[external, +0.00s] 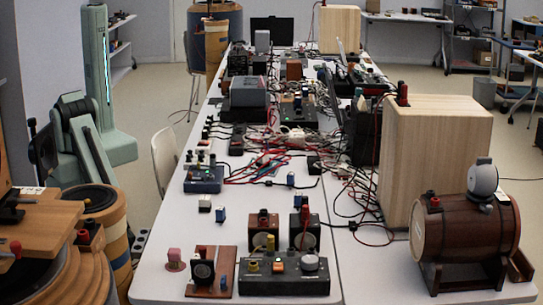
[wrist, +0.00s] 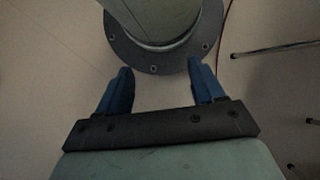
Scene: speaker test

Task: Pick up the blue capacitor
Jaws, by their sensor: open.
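Several small blue blocks that look like capacitors are on the long white table in the external view. One blue capacitor (external: 220,214) stands at the near left beside a pale one. Another (external: 290,179) stands farther back, and a third (external: 298,201) is near the dark speaker boxes. I cannot tell which one the task names. My gripper (wrist: 161,68) shows in the wrist view with its two blue fingers apart and nothing between them. It points down at the floor by my own base, away from the table. In the external view my green arm is folded left of the table.
The white table (external: 160,286) is crowded with a black control box (external: 284,283), speaker boxes, wires and a blue-black device (external: 203,179). A tall wooden box (external: 435,150) and a barrel (external: 465,232) stand at right. A white chair (external: 165,160) stands between my arm and the table.

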